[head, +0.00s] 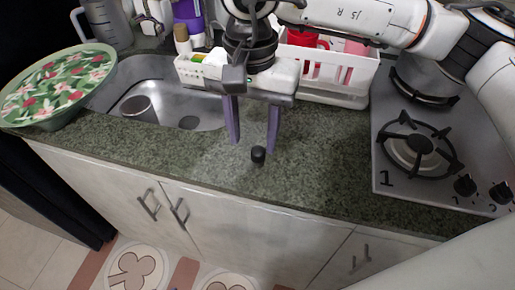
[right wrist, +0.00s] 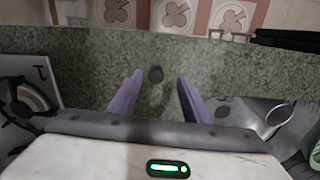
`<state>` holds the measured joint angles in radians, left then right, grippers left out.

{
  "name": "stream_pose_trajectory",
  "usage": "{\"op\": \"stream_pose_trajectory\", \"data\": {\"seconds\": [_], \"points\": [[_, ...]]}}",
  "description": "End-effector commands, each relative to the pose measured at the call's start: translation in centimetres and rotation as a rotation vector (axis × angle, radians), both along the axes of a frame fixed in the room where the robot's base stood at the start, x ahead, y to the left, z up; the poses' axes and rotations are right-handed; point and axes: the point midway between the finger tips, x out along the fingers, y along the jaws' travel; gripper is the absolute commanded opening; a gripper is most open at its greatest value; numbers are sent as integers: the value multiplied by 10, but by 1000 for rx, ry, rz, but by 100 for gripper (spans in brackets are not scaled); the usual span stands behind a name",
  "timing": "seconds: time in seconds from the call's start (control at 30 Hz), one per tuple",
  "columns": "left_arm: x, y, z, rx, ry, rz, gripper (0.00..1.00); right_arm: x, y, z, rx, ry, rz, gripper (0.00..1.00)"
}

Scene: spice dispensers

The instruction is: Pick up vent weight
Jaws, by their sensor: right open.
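The vent weight (head: 258,155) is a small black cylinder standing on the green stone counter near its front edge. It also shows in the right wrist view (right wrist: 155,75), between and beyond the two fingertips. My right gripper (head: 253,142) is open and empty above the counter, with its purple fingers pointing down at either side of the weight. In the right wrist view the gripper (right wrist: 154,82) has a wide gap, and neither finger appears to touch the weight. My left gripper is not in view.
A sink (head: 185,95) holding a metal cup (head: 138,106) lies to the left, beside a floral bowl (head: 58,88). A white rack (head: 345,75) stands behind my gripper. A gas stove (head: 395,180) is at the right. The counter between sink and stove is mostly clear.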

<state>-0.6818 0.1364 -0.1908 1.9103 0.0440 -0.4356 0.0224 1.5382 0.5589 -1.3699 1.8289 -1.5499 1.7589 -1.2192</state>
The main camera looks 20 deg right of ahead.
Motion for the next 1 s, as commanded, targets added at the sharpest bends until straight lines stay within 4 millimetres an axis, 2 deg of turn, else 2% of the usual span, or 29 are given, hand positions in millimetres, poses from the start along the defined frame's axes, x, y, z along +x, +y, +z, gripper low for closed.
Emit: {"op": "stream_pose_trajectory", "data": {"seconds": [0.17,0.33,0.43,0.73,0.77,1.0], "points": [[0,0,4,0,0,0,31,0,-3,-12,1,1,-1,44],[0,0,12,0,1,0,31,2,-13,-37,1,3,-2,44],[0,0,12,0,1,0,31,2,-11,-50,2,1,0,44],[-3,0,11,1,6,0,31,3,-11,-57,3,-1,0,44],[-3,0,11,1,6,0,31,3,-11,-57,3,-1,0,43],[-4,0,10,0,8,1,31,3,-11,-57,3,-2,-1,2]]}}
